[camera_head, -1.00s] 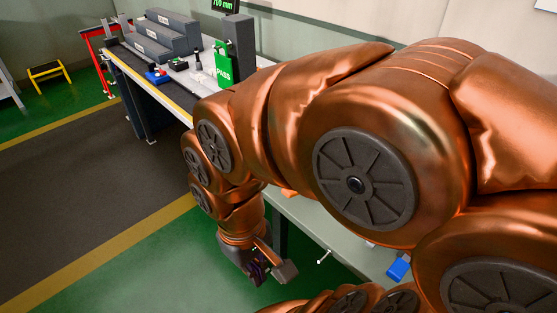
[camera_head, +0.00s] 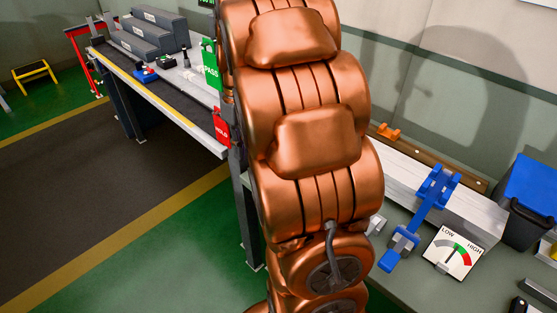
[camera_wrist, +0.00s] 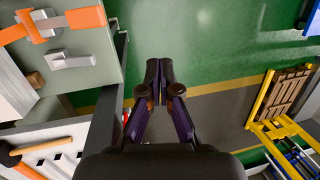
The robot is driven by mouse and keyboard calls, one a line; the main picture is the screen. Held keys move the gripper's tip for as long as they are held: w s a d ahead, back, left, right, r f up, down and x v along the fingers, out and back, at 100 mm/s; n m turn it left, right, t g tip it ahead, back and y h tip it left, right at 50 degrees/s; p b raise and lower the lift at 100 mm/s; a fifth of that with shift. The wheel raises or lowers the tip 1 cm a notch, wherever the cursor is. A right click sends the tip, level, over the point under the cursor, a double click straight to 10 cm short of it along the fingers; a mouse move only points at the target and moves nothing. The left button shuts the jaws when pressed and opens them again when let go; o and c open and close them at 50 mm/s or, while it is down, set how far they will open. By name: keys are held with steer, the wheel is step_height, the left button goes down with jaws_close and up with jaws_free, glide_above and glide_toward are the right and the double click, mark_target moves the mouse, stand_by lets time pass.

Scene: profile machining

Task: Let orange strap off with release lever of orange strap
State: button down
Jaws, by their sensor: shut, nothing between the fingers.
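In the wrist view an orange strap (camera_wrist: 82,18) runs across the grey bench at the upper left, with a pale buckle on it. An orange tab-like part (camera_wrist: 32,25) stands out beside the buckle; I cannot tell for sure whether it is the release lever. In the head view a small orange part (camera_head: 388,132) shows at the back of the bench, and my arm may hide the rest. My gripper (camera_wrist: 159,66) is shut and empty, over the green floor beyond the bench edge, apart from the strap. It is hidden in the head view.
A blue strap (camera_head: 432,200), a LOW/HIGH gauge (camera_head: 454,252) and a blue bin (camera_head: 531,190) are on the bench at right. A metal block (camera_wrist: 72,60) lies near the orange strap. A yellow-framed wooden cart (camera_wrist: 283,100) stands at right. Floor between is clear.

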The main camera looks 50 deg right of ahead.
steer(key=w+d+f, duration=0.1)
steer(key=d, duration=0.9)
steer(key=w+d+f+t+y, duration=0.1)
steer(key=w+d+f, duration=0.1)
steer(key=d, duration=0.8)
steer(key=shift+f+n, duration=0.3)
steer(key=p+x, duration=0.2)
steer(key=x, duration=0.5)
steer(key=p+x, duration=0.3)
steer(key=x, duration=0.4)
steer(key=shift+w+a, duration=0.15)
steer(key=shift+w, duration=0.05)
